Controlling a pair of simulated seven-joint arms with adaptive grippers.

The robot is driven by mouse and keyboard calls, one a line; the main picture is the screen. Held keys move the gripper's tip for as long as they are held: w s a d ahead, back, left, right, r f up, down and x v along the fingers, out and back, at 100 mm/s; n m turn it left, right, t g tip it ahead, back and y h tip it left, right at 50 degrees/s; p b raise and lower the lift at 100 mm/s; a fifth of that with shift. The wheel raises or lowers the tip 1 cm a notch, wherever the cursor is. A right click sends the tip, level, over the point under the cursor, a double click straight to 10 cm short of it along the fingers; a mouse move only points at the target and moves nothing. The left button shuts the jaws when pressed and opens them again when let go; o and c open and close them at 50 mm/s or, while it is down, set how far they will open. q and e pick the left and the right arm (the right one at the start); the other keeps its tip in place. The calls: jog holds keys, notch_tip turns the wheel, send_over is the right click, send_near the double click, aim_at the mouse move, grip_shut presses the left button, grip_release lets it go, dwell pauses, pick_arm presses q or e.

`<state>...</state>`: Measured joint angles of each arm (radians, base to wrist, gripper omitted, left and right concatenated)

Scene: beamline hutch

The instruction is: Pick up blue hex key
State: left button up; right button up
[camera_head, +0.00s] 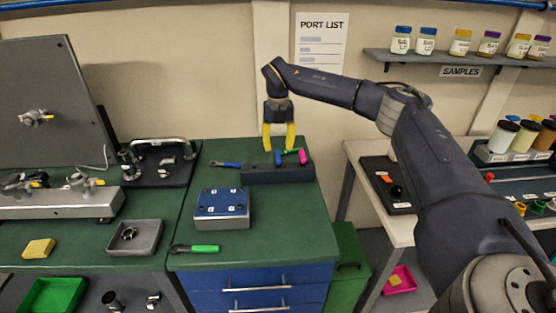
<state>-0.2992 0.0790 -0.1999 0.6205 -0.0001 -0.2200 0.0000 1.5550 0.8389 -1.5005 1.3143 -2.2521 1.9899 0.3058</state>
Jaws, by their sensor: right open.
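A dark holder block (262,175) sits at the back right of the green-topped cabinet. A small blue handle (278,157), which looks like the blue hex key, stands upright in it. A green handle (291,151) and a pink handle (302,157) are just to its right. My right gripper (278,143) has yellow fingers pointing down. It is open and empty, above the block and close over the blue handle; whether it touches the handle I cannot tell. My left gripper is not in view.
A blue-handled tool (226,164) lies left of the block. A blue-topped box (222,205) and a green-handled tool (197,249) are nearer on the cabinet top (290,230). A grey tray (134,240) is on the left bench. A sample shelf (460,61) hangs at the upper right.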

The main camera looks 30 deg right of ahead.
aim_at(278, 154)
jog(key=shift+w+f, duration=0.2)
jog(key=shift+f, duration=2.45)
grip_shut()
